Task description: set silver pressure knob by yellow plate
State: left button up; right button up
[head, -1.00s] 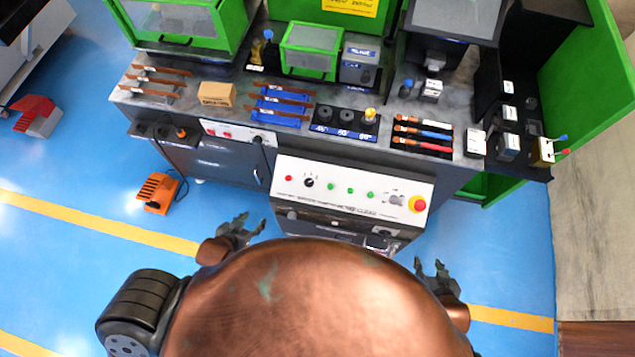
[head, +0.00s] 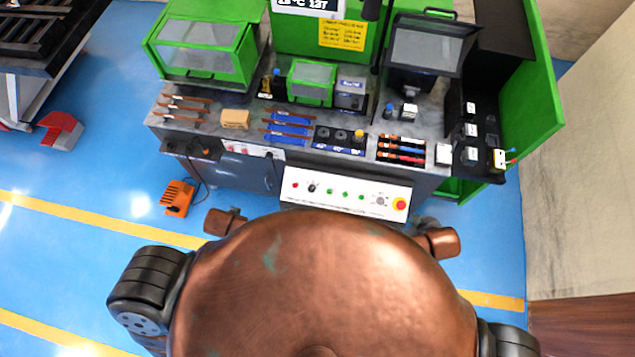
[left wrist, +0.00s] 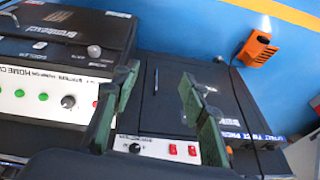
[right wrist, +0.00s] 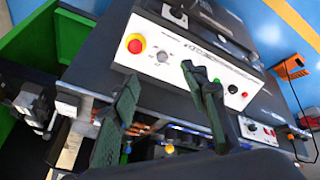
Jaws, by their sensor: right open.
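The silver pressure knob (head: 380,201) sits on the white control panel, left of the red stop button. It also shows in the right wrist view (right wrist: 162,56). The yellow plate (head: 343,35) is a printed sign on the green machine at the back; its small text is not legible. My right gripper (right wrist: 160,85) is open and empty, with the panel beyond its fingers; in the head view it (head: 426,222) is mostly hidden by my body. My left gripper (left wrist: 160,78) is open and empty over the left part of the bench front.
The red stop button (head: 399,204) is close beside the knob, with green buttons (head: 345,194) and a black selector (head: 312,188) further left. The bench top holds copper bars, blue bars and black dies. An orange pedal (head: 177,197) is on the blue floor.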

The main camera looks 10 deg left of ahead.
jog(key=w+a+f+n+y, duration=0.15)
jog(key=w+a+n, duration=0.35)
jog(key=a+n, duration=0.5)
pick_arm(q)
jog(key=s+d+f+g, duration=0.1)
jog(key=s+f, duration=0.2)
jog(key=f, duration=0.7)
jog(key=s+f, duration=0.3)
jog(key=f, duration=0.8)
pick_arm(e)
jog(key=n+h, duration=0.3)
jog(key=n, duration=1.8)
send_near(380, 200)
jog(key=f, duration=0.2)
pick_arm(q)
jog(key=s+f+m+g+b, duration=0.1)
jog(key=s+f, duration=1.4)
jog(key=s, duration=0.1)
jog(key=shift+s+h, duration=0.3)
pick_arm(e)
jog(key=shift+w+x, duration=0.15)
jog(key=shift+x, duration=1.7)
jog(key=shift+w+x, duration=0.15)
jog(key=shift+x, duration=1.65)
pick_arm(q)
jog(key=shift+r, duration=0.1)
pick_arm(e)
jog(key=shift+d+r, duration=0.15)
jog(key=shift+c, duration=0.3)
grip_shut()
